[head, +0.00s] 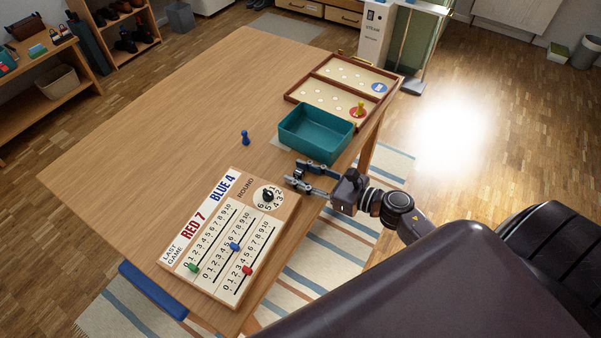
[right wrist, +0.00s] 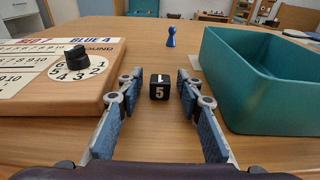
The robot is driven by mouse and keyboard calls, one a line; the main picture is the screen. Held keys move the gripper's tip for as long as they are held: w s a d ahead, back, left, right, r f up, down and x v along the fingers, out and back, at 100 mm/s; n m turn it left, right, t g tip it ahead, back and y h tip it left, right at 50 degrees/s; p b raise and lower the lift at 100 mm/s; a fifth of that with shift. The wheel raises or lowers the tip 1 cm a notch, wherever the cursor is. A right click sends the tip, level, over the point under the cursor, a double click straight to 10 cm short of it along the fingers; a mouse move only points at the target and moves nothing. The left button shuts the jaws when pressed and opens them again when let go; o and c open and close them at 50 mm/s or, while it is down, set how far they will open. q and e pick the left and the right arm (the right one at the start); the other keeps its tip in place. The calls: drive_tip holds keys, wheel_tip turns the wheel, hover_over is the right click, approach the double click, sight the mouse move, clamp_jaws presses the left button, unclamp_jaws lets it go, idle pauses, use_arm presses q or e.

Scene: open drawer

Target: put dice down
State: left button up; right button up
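A black die (right wrist: 159,87) with a white 5 on its near face rests on the wooden table, seen in the right wrist view. My right gripper (right wrist: 157,82) is open, with a finger on each side of the die and a gap showing on both sides. In the head view my right gripper (head: 294,172) is low at the table's right edge, between the scoreboard and the teal tray; I cannot make out the die clearly there. My left gripper is not in view.
The scoreboard (head: 196,243), with its black round knob (head: 267,195), lies on the left of the gripper. The teal tray (head: 310,145) stands close on the other side. A blue pawn (head: 245,138) stands beyond. A framed game board (head: 320,92) lies farther back. The table's far left is clear.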

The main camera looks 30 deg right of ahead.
sight(325, 190)
drive_tip(key=shift+r+p, duration=0.3)
drive_tip(key=shift+p, duration=0.05)
drive_tip(key=v, duration=0.3)
drive_tip(key=b+v, duration=0.1)
drive_tip(key=v, duration=0.2)
drive_tip(key=shift+s+d+f, duration=0.2)
drive_tip(key=shift+s, duration=0.05)
drive_tip(key=shift+s+d+r, duration=0.15)
drive_tip(key=shift+s+d, duration=0.1)
drive_tip(key=shift+s, duration=0.15)
